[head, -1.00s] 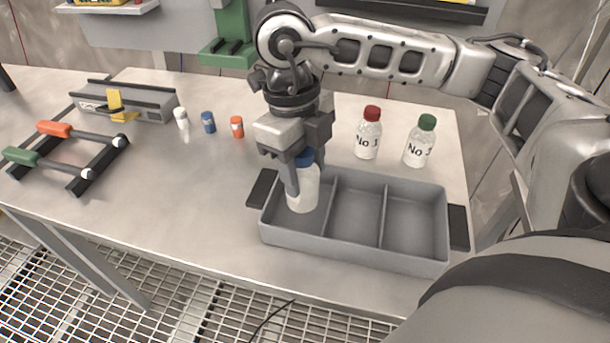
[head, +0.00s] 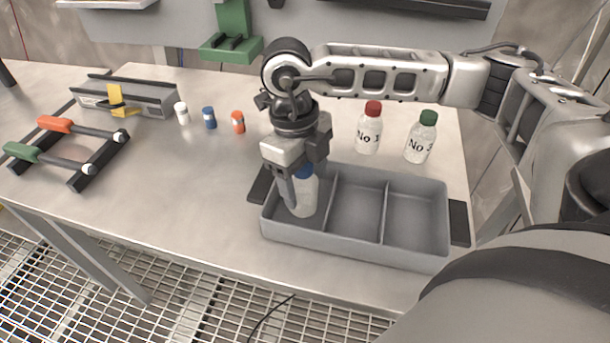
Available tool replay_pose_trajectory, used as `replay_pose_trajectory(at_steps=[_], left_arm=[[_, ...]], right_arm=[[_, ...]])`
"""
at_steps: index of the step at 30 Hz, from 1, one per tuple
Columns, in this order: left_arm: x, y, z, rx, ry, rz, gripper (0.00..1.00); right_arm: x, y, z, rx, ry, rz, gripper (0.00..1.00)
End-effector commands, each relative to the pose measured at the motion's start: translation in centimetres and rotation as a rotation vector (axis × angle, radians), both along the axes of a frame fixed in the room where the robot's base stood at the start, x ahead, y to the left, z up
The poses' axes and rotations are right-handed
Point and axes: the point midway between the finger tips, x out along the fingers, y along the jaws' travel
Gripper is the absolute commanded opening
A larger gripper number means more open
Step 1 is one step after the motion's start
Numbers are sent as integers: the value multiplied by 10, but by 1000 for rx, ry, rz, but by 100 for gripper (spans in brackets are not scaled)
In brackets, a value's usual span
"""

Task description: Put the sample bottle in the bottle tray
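The sample bottle (head: 306,196) is white and clear with a blue cap. It is upright inside the left compartment of the grey bottle tray (head: 345,249), which has three compartments and dark side handles. My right gripper (head: 300,184) points down from above and is shut on the bottle near its cap; its fingers hide part of the bottle. I cannot tell whether the bottle's base touches the tray floor. The middle and right compartments are empty. My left gripper is not in view.
A red-capped bottle (head: 368,130) and a green-capped bottle (head: 419,140) stand behind the tray. A rack with two handled tools (head: 75,147) lies far left. The table's front left is clear.

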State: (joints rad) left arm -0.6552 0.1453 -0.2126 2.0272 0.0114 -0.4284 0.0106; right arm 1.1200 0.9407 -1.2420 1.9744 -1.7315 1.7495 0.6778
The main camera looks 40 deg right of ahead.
Motion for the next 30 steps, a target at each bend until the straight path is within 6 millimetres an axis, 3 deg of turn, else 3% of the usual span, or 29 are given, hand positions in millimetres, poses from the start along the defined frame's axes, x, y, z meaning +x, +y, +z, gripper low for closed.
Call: replay_pose_trajectory(at_steps=[8,13,24,30], left_arm=[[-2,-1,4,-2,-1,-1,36],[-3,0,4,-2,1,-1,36],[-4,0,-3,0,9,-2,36],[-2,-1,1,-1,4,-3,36]], right_arm=[[0,0,1,0,0,0,69],[2,1,12,1,-4,0,69],[13,5,88,0,-5,-1,69],[17,5,116,-2,-2,-2,69]])
